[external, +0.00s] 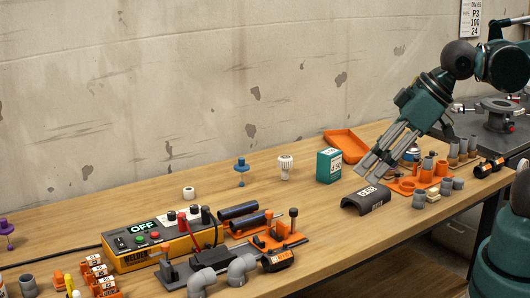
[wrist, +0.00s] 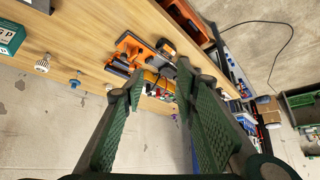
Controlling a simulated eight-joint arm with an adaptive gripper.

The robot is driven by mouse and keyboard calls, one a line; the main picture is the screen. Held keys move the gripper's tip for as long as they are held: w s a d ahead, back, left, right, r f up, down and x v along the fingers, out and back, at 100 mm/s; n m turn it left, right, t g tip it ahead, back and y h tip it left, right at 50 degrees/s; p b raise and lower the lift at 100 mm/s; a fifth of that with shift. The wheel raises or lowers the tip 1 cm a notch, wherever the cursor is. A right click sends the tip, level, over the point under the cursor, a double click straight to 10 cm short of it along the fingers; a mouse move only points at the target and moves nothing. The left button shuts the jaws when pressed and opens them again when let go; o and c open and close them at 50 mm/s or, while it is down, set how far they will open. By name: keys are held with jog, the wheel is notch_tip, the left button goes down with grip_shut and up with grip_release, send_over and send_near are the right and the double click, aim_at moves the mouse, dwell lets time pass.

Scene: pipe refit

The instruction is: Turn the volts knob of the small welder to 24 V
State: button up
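The small welder (external: 150,252) is a yellow and grey box with a sloped dark panel at the front left of the bench. Its green display (external: 145,228) reads OFF. Several dark and red knobs or terminals (external: 194,213) stand at its right end; I cannot tell which is the volts knob, nor read its scale. My gripper (external: 372,172) is open and empty, tilted down-left over the right part of the bench, well apart from the welder. In the wrist view my gripper (wrist: 160,70) has its green-padded fingers apart, with part of the yellow welder (wrist: 153,78) far off between them.
Between gripper and welder are a dark curved cover (external: 366,199), a green box (external: 329,165), dark cylinders (external: 240,214) and an orange clamp fixture (external: 278,238). An orange tray (external: 346,145) lies behind; bare wood surrounds the bulb (external: 285,167).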

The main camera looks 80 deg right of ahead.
jog(key=w+r+n+g+p, duration=0.1)
jog(key=w+r+p, duration=0.15)
jog(key=w, duration=0.45)
jog(key=w+r+n+g+p, duration=0.1)
jog(key=w+r, duration=0.3)
jog(key=w, duration=0.2)
jog(key=n+g+p, duration=0.4)
jog(key=g+p, duration=0.1)
jog(key=p, duration=0.3)
send_over(170, 212)
jog(key=f, duration=1.6)
jog(key=shift+s+a+f, duration=0.15)
jog(key=shift+s+f, duration=0.15)
jog(key=shift+s, duration=0.05)
jog(key=shift+w+f, duration=0.25)
jog(key=shift+f, duration=0.2)
jog(key=shift+f, duration=0.15)
jog(key=shift+f, duration=3.75)
jog(key=c, duration=0.9)
